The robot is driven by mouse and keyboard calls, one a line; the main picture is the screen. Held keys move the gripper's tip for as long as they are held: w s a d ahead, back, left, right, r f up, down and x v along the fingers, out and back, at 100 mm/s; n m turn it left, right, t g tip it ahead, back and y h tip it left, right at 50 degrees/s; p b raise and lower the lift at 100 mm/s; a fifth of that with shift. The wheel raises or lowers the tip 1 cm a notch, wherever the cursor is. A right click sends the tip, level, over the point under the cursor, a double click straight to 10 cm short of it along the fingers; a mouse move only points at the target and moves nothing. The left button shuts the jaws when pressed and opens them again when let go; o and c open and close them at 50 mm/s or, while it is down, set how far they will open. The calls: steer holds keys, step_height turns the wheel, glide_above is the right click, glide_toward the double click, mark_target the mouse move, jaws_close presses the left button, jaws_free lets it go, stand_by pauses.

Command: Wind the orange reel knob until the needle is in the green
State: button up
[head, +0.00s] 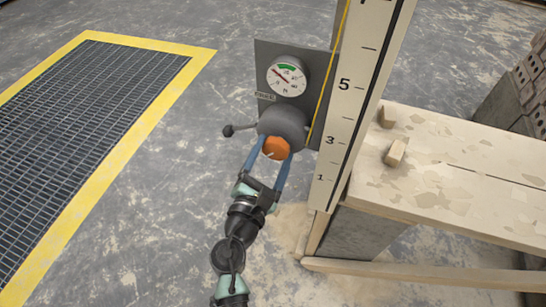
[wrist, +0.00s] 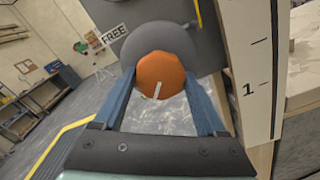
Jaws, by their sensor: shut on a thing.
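The orange reel knob (head: 277,148) sits on the front of a dark grey round reel (head: 285,124). In the wrist view the knob (wrist: 160,76) is faceted, with a white mark pointing down and slightly left. My gripper (head: 276,154) is shut on the knob, one blue finger on each side; the fingers also show in the wrist view (wrist: 160,85). Above the reel a round white gauge (head: 286,76) is fixed to a grey plate (head: 262,58). Its green band is at the top. The red needle points to the upper left, outside the green.
A lever with a black ball end (head: 228,130) sticks out left of the reel, and a FREE label (wrist: 113,33) is near it. A tall numbered board (head: 355,100) and a wooden bench (head: 450,170) stand at right. A yellow-edged floor grate (head: 90,100) lies left.

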steer(key=m+b, duration=0.2)
steer(key=m, duration=0.3)
steer(key=shift+b, duration=0.35)
steer(key=shift+m, duration=0.4)
steer(key=o, duration=1.3)
steer(key=v, duration=1.3)
steer(key=shift+r, duration=0.1)
